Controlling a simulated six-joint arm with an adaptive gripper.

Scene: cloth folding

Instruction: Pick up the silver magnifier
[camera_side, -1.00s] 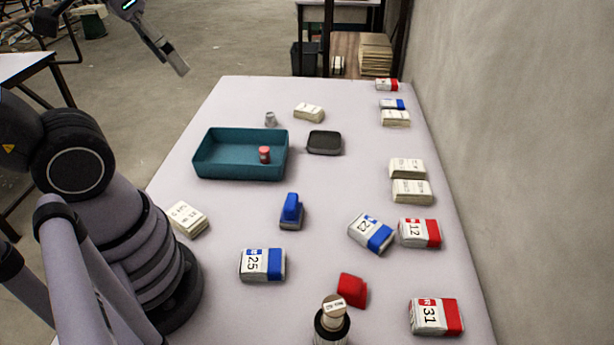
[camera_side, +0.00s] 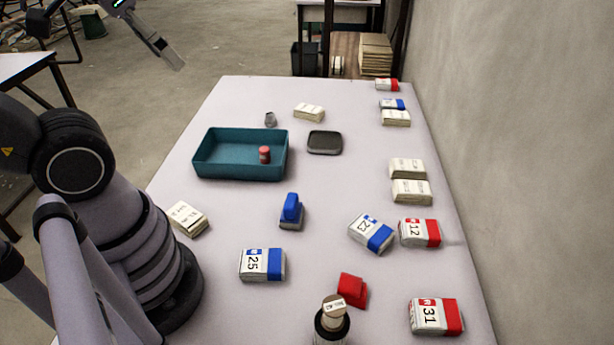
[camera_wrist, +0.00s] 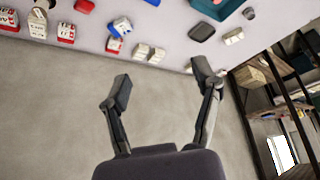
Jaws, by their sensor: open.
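A small silver-grey piece (camera_side: 270,119), apparently the magnifier, stands on the table just behind the teal tray (camera_side: 200,160). It also seems to show near the top right of the wrist view (camera_wrist: 249,13). My gripper (camera_wrist: 163,84) is open and empty, its two fingers wide apart over bare floor. In the side view only part of my gripper shows, with a finger (camera_side: 166,52) at the top left, high and beyond the table's far left side, well apart from the silver piece.
A red-topped piece (camera_side: 264,154) is in the tray. A dark dish (camera_side: 324,142) and a cream block (camera_side: 309,112) lie near the silver piece. Blue and red stamp-like pieces (camera_side: 291,210) (camera_side: 352,290) and several numbered packs (camera_side: 262,265) lie nearer. A wall (camera_side: 520,150) borders the right.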

